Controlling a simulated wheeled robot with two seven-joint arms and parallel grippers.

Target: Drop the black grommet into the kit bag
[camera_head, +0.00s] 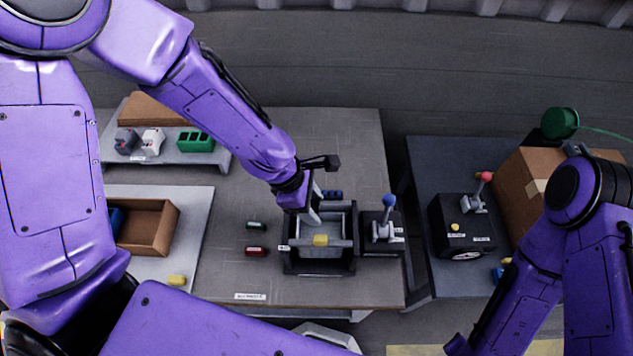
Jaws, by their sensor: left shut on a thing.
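My left gripper (314,212) points down into a dark open-frame fixture (289,262) on the middle table. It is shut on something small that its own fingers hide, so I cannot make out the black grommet. A yellow piece (320,240) sits in the fixture just below and in front of the fingertips. I cannot pick out a kit bag for certain. My right arm comes in at the right, and its gripper fingers do not show.
A lever box with a blue knob (389,201) stands right of the fixture. An open brown box (170,222) is at left. A red-knobbed lever box (485,177) and a carton (512,185) stand on the right table.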

